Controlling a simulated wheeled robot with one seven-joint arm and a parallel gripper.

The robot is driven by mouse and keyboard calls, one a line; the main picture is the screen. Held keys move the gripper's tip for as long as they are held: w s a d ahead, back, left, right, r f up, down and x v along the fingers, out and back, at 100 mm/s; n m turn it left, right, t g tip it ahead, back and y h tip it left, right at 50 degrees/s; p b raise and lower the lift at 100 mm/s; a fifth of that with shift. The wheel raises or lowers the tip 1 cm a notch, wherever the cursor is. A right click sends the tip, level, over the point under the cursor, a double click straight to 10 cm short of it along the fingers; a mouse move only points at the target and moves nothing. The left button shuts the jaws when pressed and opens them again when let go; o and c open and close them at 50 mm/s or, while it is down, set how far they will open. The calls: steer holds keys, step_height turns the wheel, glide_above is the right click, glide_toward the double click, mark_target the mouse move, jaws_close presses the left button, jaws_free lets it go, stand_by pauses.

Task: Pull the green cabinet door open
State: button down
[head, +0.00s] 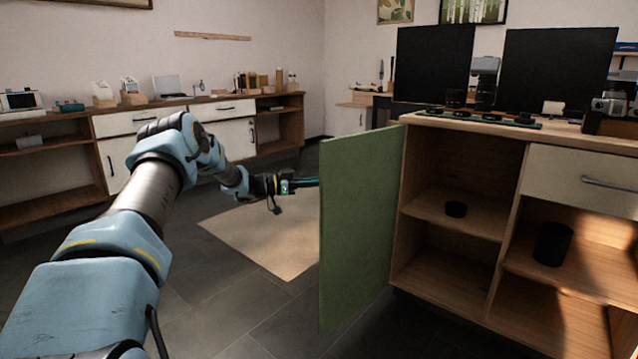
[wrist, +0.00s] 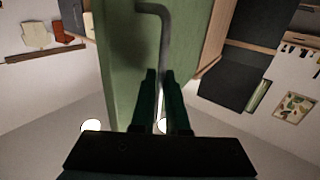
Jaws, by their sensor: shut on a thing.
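The green cabinet door (head: 357,225) stands swung well out from the wooden cabinet (head: 510,199), and the left compartment behind it is exposed. My gripper (head: 312,182) is at the outer face of the door, on its left side. In the wrist view the grey bar handle (wrist: 164,40) runs down from its bend to between the two dark fingers of my gripper (wrist: 159,78), which are shut on it. The green door face (wrist: 118,60) fills the space left of the handle there. In the head view the door hides the handle.
A drawer (head: 578,180) is shut. A beige rug (head: 262,232) lies on open floor left of the door. A long sideboard (head: 130,119) lines the back wall.

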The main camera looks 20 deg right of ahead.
steer(key=shift+w+r, duration=0.1)
steer(key=shift+r, duration=0.1)
steer(key=shift+d, duration=0.1)
steer(key=c, duration=0.9)
jaws_free()
steer(key=shift+f, duration=0.1)
steer(key=a, duration=0.3)
steer(key=w+a, duration=0.1)
steer(key=a, duration=0.3)
steer(key=a+p, duration=0.1)
steer(key=a, duration=0.2)
steer(key=shift+w+a, duration=0.15)
steer(key=shift+a, duration=0.25)
